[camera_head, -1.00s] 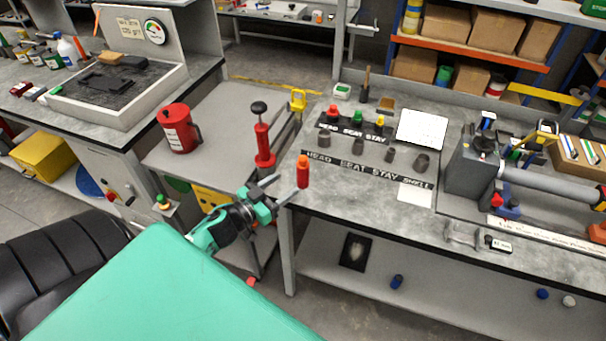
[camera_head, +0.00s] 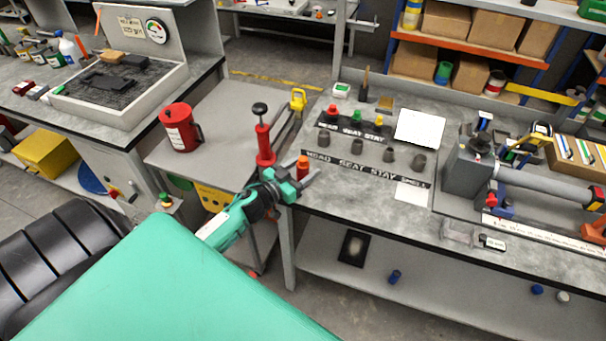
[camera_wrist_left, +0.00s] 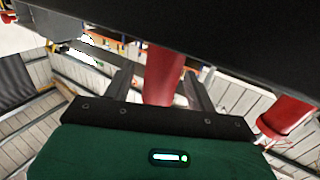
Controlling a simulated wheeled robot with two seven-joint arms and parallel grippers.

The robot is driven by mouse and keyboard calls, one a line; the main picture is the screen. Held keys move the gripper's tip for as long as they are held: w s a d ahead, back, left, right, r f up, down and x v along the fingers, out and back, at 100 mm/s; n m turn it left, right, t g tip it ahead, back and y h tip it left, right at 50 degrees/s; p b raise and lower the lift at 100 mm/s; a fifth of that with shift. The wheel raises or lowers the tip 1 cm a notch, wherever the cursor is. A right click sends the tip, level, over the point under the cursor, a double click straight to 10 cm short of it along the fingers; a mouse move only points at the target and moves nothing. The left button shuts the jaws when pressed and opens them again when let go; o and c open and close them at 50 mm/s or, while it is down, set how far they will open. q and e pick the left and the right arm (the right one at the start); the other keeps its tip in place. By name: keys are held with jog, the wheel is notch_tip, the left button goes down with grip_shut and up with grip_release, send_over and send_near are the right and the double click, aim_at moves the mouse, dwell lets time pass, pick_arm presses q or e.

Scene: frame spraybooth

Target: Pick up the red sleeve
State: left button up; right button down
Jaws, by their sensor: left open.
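The red sleeve (camera_head: 303,164) stands upright at the left edge of the right-hand workbench, its top orange-red. My left gripper (camera_head: 305,178) is open, at the sleeve's near side, and hides the sleeve's lower part in the head view. In the left wrist view, a red cylinder (camera_wrist_left: 164,76), which looks like the sleeve, stands between the two open fingers (camera_wrist_left: 160,90). I cannot tell whether either finger touches it. My right gripper is not in view.
A red hand pump (camera_head: 264,145) and a red can (camera_head: 179,128) stand on the grey cart left of the gripper. A labelled rack (camera_head: 365,170) with several dark cups lies to the right. The bench front near the rack is mostly clear.

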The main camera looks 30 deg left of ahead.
pick_arm(q)
jog(key=c, duration=1.1)
jog(key=shift+r, duration=0.15)
